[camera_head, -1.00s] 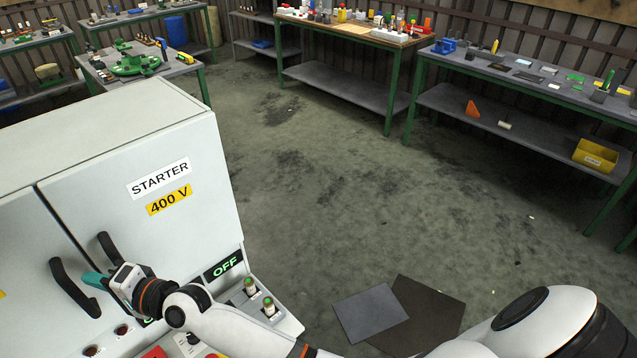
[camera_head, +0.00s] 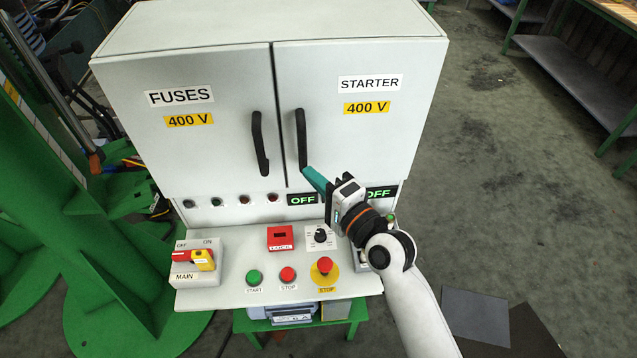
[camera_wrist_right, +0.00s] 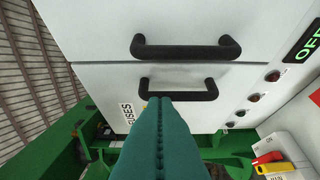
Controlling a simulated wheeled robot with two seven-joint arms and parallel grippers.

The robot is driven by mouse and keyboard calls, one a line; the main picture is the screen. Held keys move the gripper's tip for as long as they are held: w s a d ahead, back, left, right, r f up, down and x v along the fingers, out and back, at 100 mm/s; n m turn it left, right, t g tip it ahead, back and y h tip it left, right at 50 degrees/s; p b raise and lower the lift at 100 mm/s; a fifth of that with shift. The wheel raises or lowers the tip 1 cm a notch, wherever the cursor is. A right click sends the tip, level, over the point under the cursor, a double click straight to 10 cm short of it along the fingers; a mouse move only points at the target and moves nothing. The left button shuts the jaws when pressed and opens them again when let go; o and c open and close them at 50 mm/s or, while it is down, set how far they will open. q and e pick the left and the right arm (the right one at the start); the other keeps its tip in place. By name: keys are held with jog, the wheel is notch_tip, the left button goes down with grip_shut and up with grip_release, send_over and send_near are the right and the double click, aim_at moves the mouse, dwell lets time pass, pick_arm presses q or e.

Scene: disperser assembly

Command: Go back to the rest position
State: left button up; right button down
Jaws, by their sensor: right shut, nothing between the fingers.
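My right gripper (camera_head: 312,178) is in front of the cabinet, its teal fingers closed together and empty. In the head view its tip overlaps the lower end of the starter door's black handle (camera_head: 301,140); I cannot tell whether they touch. In the right wrist view the shut teal fingers (camera_wrist_right: 160,105) point toward the fuses door's handle (camera_wrist_right: 178,88), with the starter handle (camera_wrist_right: 186,48) above it in the picture. Both cabinet doors are shut. My left gripper is not in view.
The control panel (camera_head: 225,290) below the doors carries a main switch (camera_head: 194,262), push buttons and a yellow-ringed stop button (camera_head: 325,270). A green metal structure (camera_head: 110,290) stands at left. A workbench (camera_head: 570,70) stands at back right. Open floor (camera_head: 480,180) lies right of the cabinet.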

jog(key=shift+s+d, duration=0.3)
jog(key=shift+s, duration=0.05)
jog(key=s+d+f+n+g+h, duration=0.5)
jog(key=s+d+f+n+h, duration=0.15)
jog(key=s+d+f, duration=0.45)
jog(key=s+d+f+n+g+h, duration=0.2)
jog(key=s+d+h, duration=0.1)
jog(key=s+d, duration=0.3)
jog(key=s+d+f+n+g+h, duration=0.2)
jog(key=s+d+f+n+g, duration=0.1)
jog(key=s+d, duration=0.3)
notch_tip(320, 180, down, 30)
jog(key=s+g+b, duration=0.1)
jog(key=s+b, duration=0.1)
jog(key=s, duration=0.1)
jog(key=s+d+f+b, duration=0.1)
jog(key=s+f, duration=0.6)
jog(key=f, duration=0.1)
jog(key=s+d+f+g, duration=0.1)
jog(key=s+d+f, duration=0.1)
jog(key=s+f, duration=0.5)
jog(key=shift+s+d+f+b, duration=0.25)
jog(key=shift+s+f+b, duration=0.15)
jog(key=shift+s, duration=0.05)
jog(key=shift+n+h, duration=0.25)
